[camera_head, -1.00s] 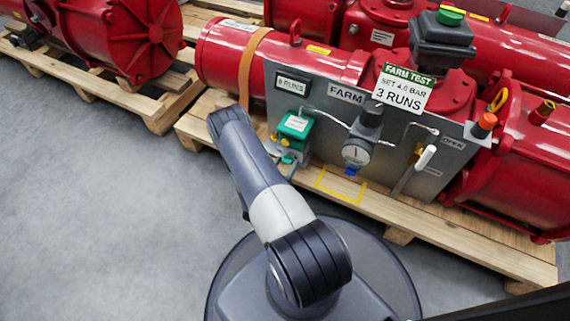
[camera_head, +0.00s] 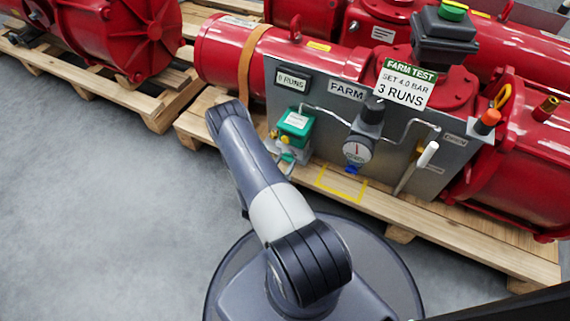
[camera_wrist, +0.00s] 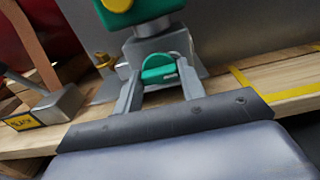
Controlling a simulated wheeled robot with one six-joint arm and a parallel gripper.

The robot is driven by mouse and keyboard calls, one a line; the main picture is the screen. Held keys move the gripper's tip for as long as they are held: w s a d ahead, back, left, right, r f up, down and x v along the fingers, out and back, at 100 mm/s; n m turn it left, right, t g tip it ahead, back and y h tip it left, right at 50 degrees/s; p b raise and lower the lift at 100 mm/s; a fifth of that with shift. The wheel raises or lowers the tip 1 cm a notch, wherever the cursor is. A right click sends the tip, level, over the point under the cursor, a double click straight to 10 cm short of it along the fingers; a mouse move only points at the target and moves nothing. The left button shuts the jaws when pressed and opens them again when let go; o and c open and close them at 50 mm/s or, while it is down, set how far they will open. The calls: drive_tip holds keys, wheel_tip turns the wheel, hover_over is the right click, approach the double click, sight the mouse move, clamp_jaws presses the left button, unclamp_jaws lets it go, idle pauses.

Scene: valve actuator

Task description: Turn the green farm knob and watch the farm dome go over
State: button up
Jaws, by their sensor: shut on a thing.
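The green knob (camera_wrist: 160,68) sits below a green-and-grey valve body on the panel. In the wrist view my gripper (camera_wrist: 160,76) has a finger on each side of the knob and is shut on it. In the head view the green valve (camera_head: 295,127) is at the panel's left end, and the knob (camera_head: 288,158) shows small beyond my arm. My fingers are mostly hidden there. The farm dome (camera_head: 453,11) is green on top of a black box, above the red actuator at upper right.
The grey FARM panel (camera_head: 347,108) carries a dial gauge (camera_head: 357,152), a white-handled lever (camera_head: 427,155), an orange-topped part (camera_head: 487,121) and a runs counter (camera_head: 291,82). A sign (camera_head: 410,83) reads "FARM TEST, SET 4.0 BAR, 3 RUNS". A wooden pallet (camera_head: 460,230) lies beneath. Grey floor is clear at left.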

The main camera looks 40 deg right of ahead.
drive_tip(key=shift+o, duration=0.2)
drive_tip(key=o, duration=1)
drive_tip(key=shift+c, duration=0.2)
drive_tip(key=shift+a, duration=0.1)
